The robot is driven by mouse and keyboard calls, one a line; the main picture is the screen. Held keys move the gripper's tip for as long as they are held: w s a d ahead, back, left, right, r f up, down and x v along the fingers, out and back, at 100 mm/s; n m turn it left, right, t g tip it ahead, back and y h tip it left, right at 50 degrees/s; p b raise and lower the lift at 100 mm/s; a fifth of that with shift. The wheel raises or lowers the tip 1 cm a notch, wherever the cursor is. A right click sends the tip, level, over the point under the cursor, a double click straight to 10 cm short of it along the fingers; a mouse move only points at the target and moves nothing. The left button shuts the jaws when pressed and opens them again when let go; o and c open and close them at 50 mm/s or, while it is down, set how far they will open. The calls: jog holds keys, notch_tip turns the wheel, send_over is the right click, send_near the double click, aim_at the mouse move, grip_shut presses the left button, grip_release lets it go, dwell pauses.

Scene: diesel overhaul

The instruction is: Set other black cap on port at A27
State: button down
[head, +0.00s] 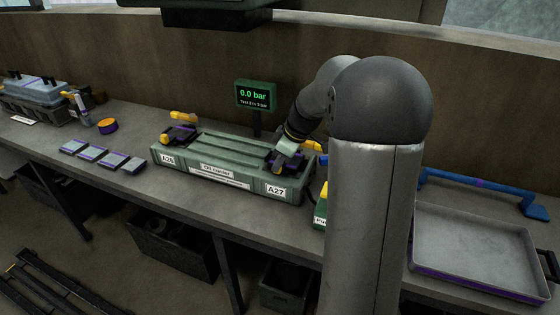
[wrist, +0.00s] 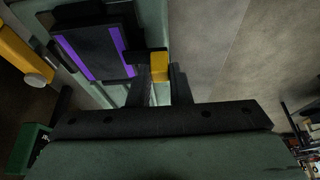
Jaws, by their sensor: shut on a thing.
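The grey-green oil cooler (head: 218,162) lies on the bench, with an A26 label at its left end and an A27 label (head: 275,189) at its right end. My gripper (wrist: 160,80) is shut on the yellow tab (wrist: 159,65) of a black cap with purple stripes (wrist: 98,44). In the head view this black cap is over the A27 end, partly hidden by my gripper (head: 281,164). I cannot tell whether it touches the port, which is hidden. Another black cap (head: 181,135) with a yellow tab sits on the A26 end.
A yellow lever (head: 184,118) is behind the A26 end. A display (head: 256,95) behind the cooler reads 0.0 bar. Flat grey pieces (head: 105,157) lie left of the cooler. An empty metal tray (head: 470,252) and a blue bar (head: 485,186) are at the right.

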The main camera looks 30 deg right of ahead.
jog(key=c, duration=1.3)
grip_release()
jog(key=shift+o, duration=0.2)
jog(key=v, duration=1.7)
jog(key=shift+d+r, duration=0.15)
jog(key=s+a+f+m+g+p, duration=0.1)
jog(key=s+a+f+m, duration=0.2)
jog(key=a, duration=0.4)
jog(key=s+a+f+m+g+p, duration=0.1)
jog(key=s+a+f, duration=0.1)
jog(key=s+a, duration=0.4)
jog(key=s+a+f+m+h, duration=0.1)
jog(key=s+a+f+m, duration=0.1)
jog(key=s+a+f, duration=0.2)
jog(key=s+a+f+m+g+h+p, duration=0.1)
jog(key=s+a+f, duration=0.3)
jog(key=s, duration=0.5)
jog(key=shift+s+f+m+h, duration=0.3)
jog(key=shift+f+m, duration=0.2)
jog(key=shift+f, duration=0.1)
